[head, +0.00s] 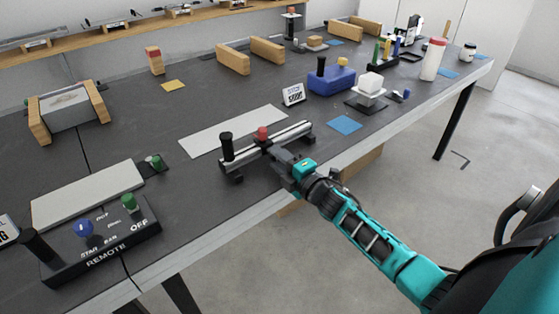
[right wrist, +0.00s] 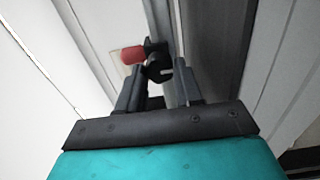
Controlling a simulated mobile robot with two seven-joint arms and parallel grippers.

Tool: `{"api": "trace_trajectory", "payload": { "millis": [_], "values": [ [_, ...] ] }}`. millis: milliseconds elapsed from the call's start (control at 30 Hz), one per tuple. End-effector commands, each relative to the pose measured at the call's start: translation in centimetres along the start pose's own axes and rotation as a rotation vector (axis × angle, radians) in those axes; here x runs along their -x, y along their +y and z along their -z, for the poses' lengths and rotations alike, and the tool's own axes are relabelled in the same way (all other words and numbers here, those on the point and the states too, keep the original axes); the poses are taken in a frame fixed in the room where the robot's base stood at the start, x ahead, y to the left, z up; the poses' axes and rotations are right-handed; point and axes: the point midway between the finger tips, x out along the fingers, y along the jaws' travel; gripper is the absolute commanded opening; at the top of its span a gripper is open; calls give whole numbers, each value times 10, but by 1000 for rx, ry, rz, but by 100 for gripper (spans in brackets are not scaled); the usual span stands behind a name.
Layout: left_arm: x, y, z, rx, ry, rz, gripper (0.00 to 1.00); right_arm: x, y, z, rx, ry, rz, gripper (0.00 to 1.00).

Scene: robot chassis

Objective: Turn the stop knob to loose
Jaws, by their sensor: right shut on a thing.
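A metal rail fixture (head: 270,145) with a black upright handle (head: 227,146) lies near the table's front edge. A red stop piece (head: 262,133) sits on the rail, and it also shows in the right wrist view (right wrist: 132,54). My right gripper (head: 283,156) reaches the rail's front side from the lower right. In the right wrist view, a dark round stop knob (right wrist: 158,68) with a light pointer mark sits between the fingertips, beside the red piece. The gripper is shut on this knob. I cannot read its setting. My left gripper is not in view.
A long grey plate (head: 232,131) lies behind the rail. A small sign (head: 293,94) and a blue block (head: 331,80) stand further back. A blue square (head: 345,125) lies to the right. The black REMOTE box (head: 100,240) is at the lower left.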

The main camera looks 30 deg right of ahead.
Motion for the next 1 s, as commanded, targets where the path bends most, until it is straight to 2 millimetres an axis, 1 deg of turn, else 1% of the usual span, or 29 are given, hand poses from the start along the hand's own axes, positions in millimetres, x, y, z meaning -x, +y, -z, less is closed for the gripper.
{"api": "trace_trajectory", "payload": {
  "millis": [467,500,767,1000],
  "values": [
    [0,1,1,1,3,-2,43,0,0,0,16,-1,0,4],
    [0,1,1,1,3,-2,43,0,0,0,16,-1,0,36],
    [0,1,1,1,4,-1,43,0,0,0,15,0,0,60],
    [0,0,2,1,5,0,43,0,0,0,15,0,0,61]
  ]
}}
